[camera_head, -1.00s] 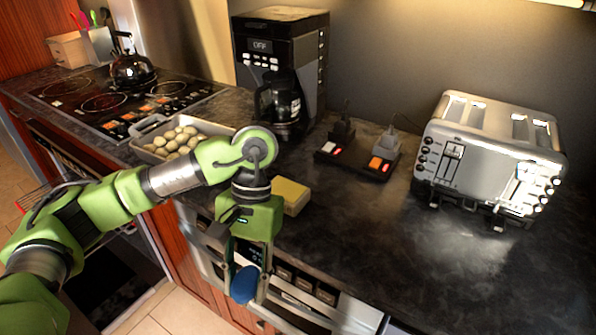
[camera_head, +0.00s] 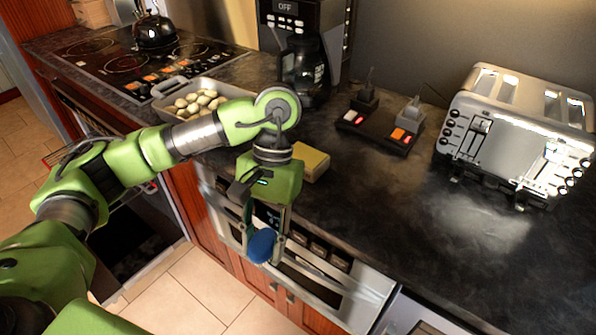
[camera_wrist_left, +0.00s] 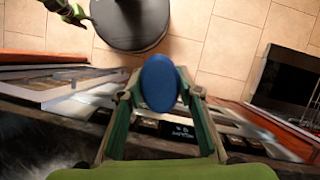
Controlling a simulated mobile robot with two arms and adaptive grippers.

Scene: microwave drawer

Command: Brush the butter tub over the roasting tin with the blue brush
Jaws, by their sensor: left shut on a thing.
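My left gripper (camera_head: 264,243) points down in front of the counter's front edge, shut on the blue brush (camera_head: 261,246). Only a rounded blue part of the brush shows, between the fingers; it also shows in the left wrist view (camera_wrist_left: 160,83). The butter tub (camera_head: 312,162) shows as a yellow block on the counter near its front edge, just behind and right of the gripper, partly hidden by it. The roasting tin (camera_head: 163,86), grey and filled with pale round pieces, stands further left, partly behind my left arm. A green part of my right arm shows at the wrist view's upper left.
A coffee maker (camera_head: 303,70) stands behind the tub. A black switch block (camera_head: 380,130) and a silver toaster (camera_head: 515,135) stand to the right. A kettle (camera_head: 155,32) is on the hob (camera_head: 110,66). The counter's right front (camera_head: 400,215) is clear.

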